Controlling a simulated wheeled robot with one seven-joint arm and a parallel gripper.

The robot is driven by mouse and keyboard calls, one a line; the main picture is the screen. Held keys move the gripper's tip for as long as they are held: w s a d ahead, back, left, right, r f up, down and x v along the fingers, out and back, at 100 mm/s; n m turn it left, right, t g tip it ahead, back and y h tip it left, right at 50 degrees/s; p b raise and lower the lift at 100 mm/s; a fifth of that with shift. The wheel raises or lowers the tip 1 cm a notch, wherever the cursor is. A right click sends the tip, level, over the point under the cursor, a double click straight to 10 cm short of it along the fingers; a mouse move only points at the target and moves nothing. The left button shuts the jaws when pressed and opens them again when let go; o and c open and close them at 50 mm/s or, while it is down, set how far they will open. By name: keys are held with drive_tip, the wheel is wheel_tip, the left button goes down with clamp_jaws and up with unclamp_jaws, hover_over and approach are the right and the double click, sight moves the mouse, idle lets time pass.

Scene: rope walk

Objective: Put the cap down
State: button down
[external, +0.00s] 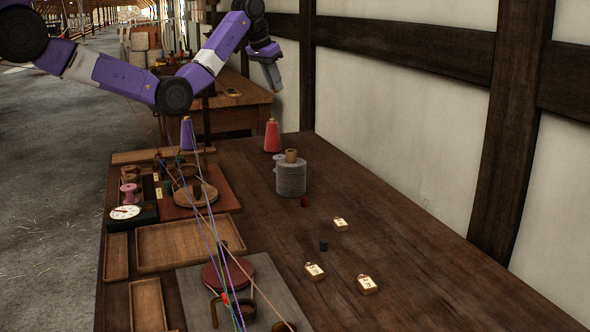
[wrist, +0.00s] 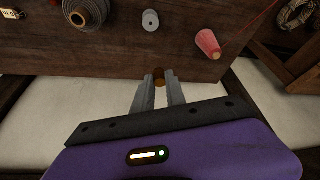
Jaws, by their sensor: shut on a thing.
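My gripper (external: 275,88) is raised at the back, near the white wall, with its fingers pointing down. In the wrist view my gripper (wrist: 158,82) has its fingertips closed on a small round brown-orange thing, which looks like the cap (wrist: 158,75). The fingers hide its sides. In the wrist view it lines up with the wall-side edge of the dark wooden table (wrist: 118,52). The cap cannot be made out in the external view.
A red thread cone (external: 272,137) and a grey twine spool (external: 291,178) stand on the table (external: 420,265). Several tagged blocks (external: 340,225) lie nearer, beside small red (external: 304,202) and dark (external: 323,245) pieces. Trays (external: 190,243) and stretched threads crowd the left. The table's right side is mostly clear.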

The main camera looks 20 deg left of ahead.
sight(282, 156)
drive_tip(key=shift+w+d+f+m, duration=0.15)
drive_tip(key=shift+d+f+m, duration=0.05)
drive_tip(key=shift+f+m, duration=0.1)
drive_tip(key=shift+d+f+m, duration=0.15)
drive_tip(key=shift+f+m, duration=0.15)
drive_tip(key=shift+f, duration=0.15)
wheel_tip(282, 156, down, 20)
drive_tip(key=shift+r+p, duration=0.25)
drive_tip(key=shift+p, duration=0.55)
drive_tip(key=shift+f, duration=0.2)
drive_tip(key=c, duration=1.4)
unclamp_jaws()
drive_tip(key=shift+o, duration=0.2)
drive_tip(key=shift+r, duration=0.5)
drive_tip(key=v, duration=1.1)
drive_tip(key=shift+a+r, duration=0.25)
